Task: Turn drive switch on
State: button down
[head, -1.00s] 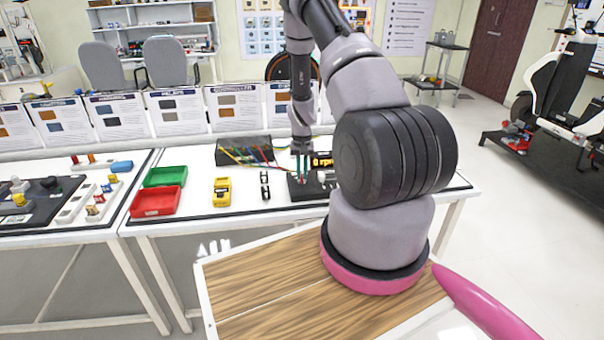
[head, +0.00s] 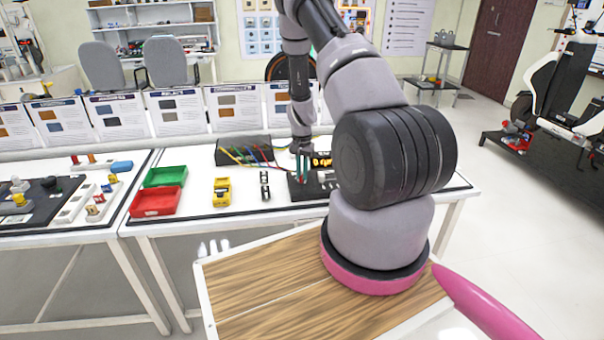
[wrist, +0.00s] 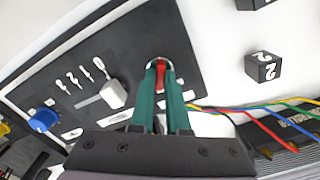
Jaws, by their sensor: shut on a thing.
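A black control panel (wrist: 130,45) lies on the white table, and it also shows in the head view (head: 312,188). A small red switch lever (wrist: 163,70) stands in a round metal collar on the panel. My gripper (wrist: 160,72) has its two teal fingers shut on this red lever, one on each side. The fingers hide part of the lever. In the head view my gripper (head: 301,172) points down at the panel, and the lever is too small to make out. I cannot read a drive label by the lever.
A white knob (wrist: 114,94) with number marks and a blue knob (wrist: 44,119) sit left of the fingers. Coloured wires (wrist: 250,112) run right. Red (head: 157,203) and green (head: 166,177) bins and a yellow device (head: 222,192) stand on the table's left.

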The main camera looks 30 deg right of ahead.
jog(key=c, duration=0.9)
grip_release()
notch_tip(320, 180, up, 11)
jog(key=shift+f, duration=0.1)
